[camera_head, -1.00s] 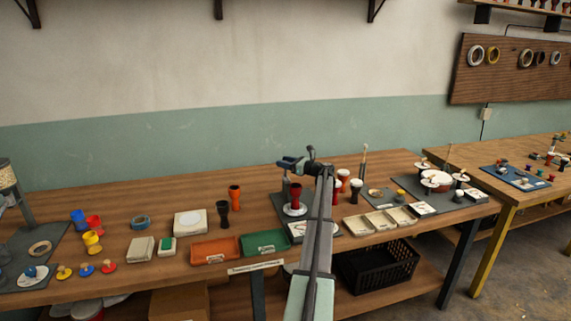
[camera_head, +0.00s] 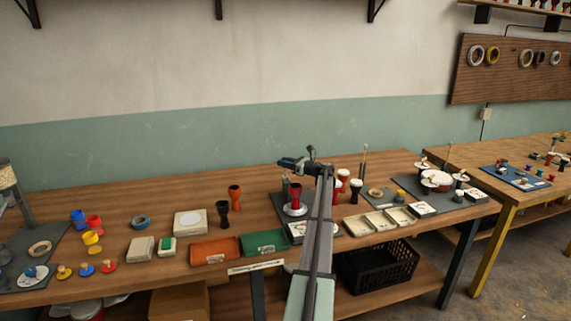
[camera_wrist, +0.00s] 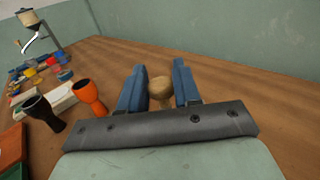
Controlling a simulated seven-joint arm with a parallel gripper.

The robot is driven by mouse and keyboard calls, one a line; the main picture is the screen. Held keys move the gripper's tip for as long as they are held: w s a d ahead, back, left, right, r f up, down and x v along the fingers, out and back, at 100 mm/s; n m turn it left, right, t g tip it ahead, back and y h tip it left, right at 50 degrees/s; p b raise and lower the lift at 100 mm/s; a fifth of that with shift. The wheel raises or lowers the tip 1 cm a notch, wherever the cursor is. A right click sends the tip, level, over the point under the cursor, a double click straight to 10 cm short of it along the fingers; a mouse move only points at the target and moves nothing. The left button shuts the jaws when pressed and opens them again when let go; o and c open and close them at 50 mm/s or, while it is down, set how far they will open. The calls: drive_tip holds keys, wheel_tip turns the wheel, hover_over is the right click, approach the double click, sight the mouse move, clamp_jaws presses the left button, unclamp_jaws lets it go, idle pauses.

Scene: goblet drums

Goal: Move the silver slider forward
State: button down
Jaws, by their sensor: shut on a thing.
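My gripper (camera_head: 284,163) reaches over the dark station mat (camera_head: 279,203) in the middle of the bench. In the wrist view its blue fingers (camera_wrist: 159,88) are shut on a round tan knob (camera_wrist: 159,87), one finger on each side. A red goblet drum (camera_head: 296,192) stands on a silver round base (camera_head: 296,210) just below my gripper in the head view. A grey upright post (camera_head: 285,190) stands left of the drum. I cannot tell which silver part is the slider, or whether the knob belongs to it; what lies under the knob is hidden.
An orange goblet (camera_head: 235,197) and a black goblet (camera_head: 223,213) stand to the left. White-topped drums (camera_head: 355,190) stand close on the right. Bare wood lies behind the station.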

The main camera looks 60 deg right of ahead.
drive_tip(key=s+a, duration=0.3)
drive_tip(key=shift+s+a, duration=0.25)
drive_tip(key=c, duration=1)
unclamp_jaws()
drive_tip(key=shift+o, duration=0.2)
drive_tip(key=s, duration=1.4)
drive_tip(key=shift+w, duration=0.1)
